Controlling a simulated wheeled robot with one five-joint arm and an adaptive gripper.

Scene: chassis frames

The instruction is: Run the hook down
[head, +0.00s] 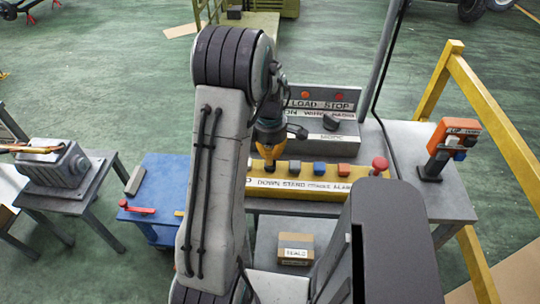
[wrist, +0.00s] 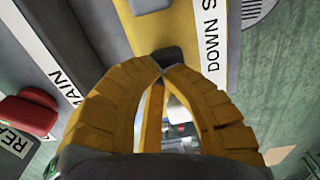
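A long yellow control box (head: 310,186) lies across the grey bench, with a row of small coloured buttons and a white label strip that reads in part "DOWN". My gripper (head: 269,170) points down at the left part of this box, its yellow fingers closed together. In the wrist view my gripper (wrist: 161,68) has its fingertips meeting over a dark button (wrist: 171,54) beside the word "DOWN" (wrist: 212,45). The tips overlap that button in the picture; I cannot tell whether they touch it. No object shows between the fingers.
A grey console (head: 325,120) with red lamps and a dark knob stands behind the box. A red mushroom button (head: 379,164) is at the box's right end. An orange button unit (head: 454,138) stands on the bench's right. A blue table (head: 160,192) is at left.

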